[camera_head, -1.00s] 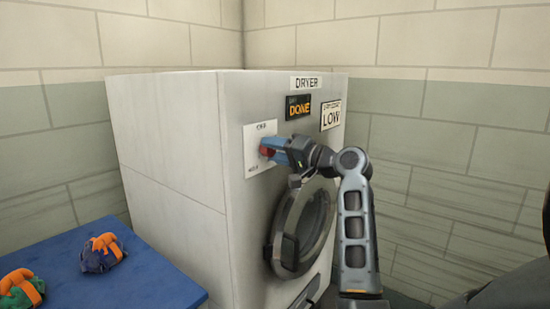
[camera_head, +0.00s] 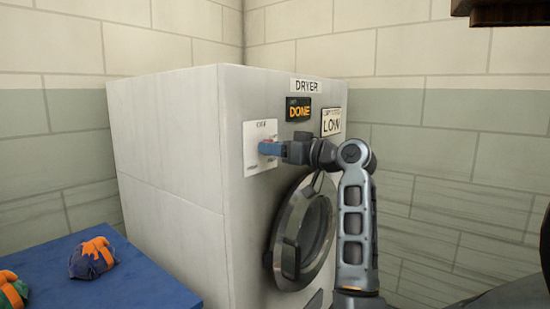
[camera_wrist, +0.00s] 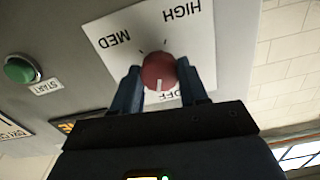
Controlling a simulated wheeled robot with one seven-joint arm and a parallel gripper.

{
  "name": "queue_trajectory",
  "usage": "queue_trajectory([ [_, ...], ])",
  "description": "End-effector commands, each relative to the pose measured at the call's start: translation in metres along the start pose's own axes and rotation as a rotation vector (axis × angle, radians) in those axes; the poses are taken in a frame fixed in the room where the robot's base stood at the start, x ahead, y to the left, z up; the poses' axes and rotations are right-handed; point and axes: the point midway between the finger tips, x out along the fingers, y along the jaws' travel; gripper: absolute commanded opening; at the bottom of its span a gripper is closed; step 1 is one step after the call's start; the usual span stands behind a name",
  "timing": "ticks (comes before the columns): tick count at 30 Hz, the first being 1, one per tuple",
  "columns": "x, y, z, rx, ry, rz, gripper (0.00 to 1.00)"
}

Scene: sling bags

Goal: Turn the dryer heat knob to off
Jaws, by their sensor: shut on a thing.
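The dryer (camera_head: 170,150) stands against the wall, its front facing right. A white dial plate (camera_head: 250,160) is high on its front; its labels OFF, MED and HIGH are readable in the wrist view. The red heat knob (camera_wrist: 159,68) sits between my two fingers in the wrist view. Its white mark is on the side facing the OFF label, roughly in line with it; the exact angle is hard to tell. My gripper (camera_wrist: 158,76) is shut on the knob, one finger on each side. In the head view my gripper (camera_head: 268,148) hides most of the knob.
Panels reading DONE (camera_head: 298,110) and LOW (camera_head: 331,122) are right of the plate. The round door (camera_head: 303,232) is below. A green START button (camera_wrist: 20,69) shows in the wrist view. A blue table (camera_head: 150,285) at left bears sling bags (camera_head: 92,257).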

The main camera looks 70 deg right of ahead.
Motion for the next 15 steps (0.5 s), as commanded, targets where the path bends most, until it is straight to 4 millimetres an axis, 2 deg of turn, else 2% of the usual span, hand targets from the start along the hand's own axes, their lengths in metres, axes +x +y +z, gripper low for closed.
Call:
queue_trajectory([
  [1, -0.0001, 0.0010, 0.0064, -0.039, -0.006, 0.000, 0.13],
  [15, -0.0002, 0.0007, 0.0051, -0.329, -0.008, -0.001, 0.13],
])
